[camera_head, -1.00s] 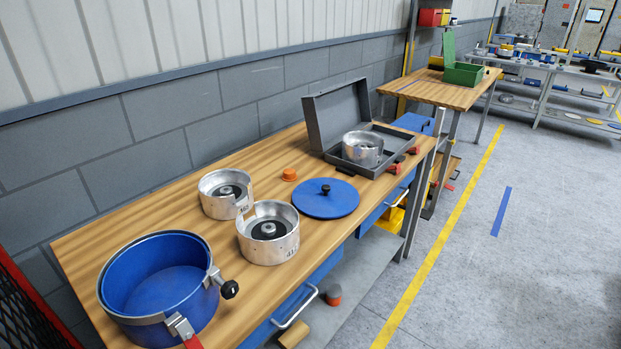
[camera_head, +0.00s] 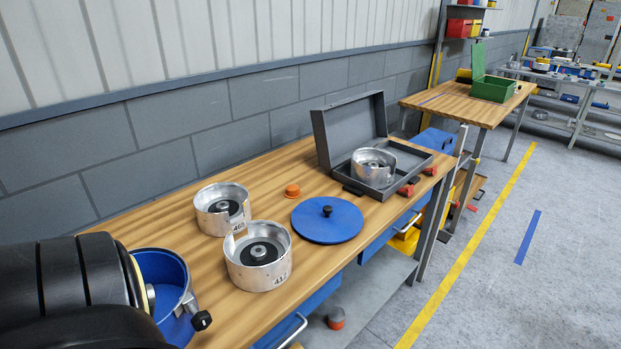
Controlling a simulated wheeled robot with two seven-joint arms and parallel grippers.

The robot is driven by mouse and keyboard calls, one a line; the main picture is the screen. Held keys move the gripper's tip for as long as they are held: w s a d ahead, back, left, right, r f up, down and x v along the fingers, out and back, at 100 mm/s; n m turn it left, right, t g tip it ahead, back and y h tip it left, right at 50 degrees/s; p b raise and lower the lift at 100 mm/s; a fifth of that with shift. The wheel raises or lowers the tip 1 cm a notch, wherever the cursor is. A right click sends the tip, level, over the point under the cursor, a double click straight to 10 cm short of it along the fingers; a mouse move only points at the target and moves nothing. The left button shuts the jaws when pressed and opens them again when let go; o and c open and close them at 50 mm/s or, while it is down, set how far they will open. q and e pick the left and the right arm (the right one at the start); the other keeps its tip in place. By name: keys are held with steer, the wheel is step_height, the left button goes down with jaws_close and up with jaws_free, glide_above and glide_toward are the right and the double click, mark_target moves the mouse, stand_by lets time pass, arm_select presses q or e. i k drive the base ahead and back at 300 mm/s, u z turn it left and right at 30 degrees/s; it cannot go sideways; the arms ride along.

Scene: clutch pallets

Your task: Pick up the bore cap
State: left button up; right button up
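A small orange cap (camera_head: 292,190), likely the bore cap, lies on the wooden workbench (camera_head: 262,171). It sits behind the round blue lid (camera_head: 328,219) and to the right of two silver cylindrical housings. Another orange-and-grey piece (camera_head: 336,318) sits on the lower shelf; I cannot tell what it is. A black part of my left arm fills the lower left and covers much of the blue pot (camera_head: 165,275). Neither of my grippers shows.
One housing (camera_head: 223,209) stands behind the other (camera_head: 257,257), near the bench's middle. An open grey case (camera_head: 415,163) holds a third housing (camera_head: 373,168). Red clamps lie at its front edge. A green box (camera_head: 493,88) stands on a farther bench. Floor is clear at right.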

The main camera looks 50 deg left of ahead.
mark_target(292, 191)
steer(key=i, duration=2.75)
steer(key=u, duration=2.7)
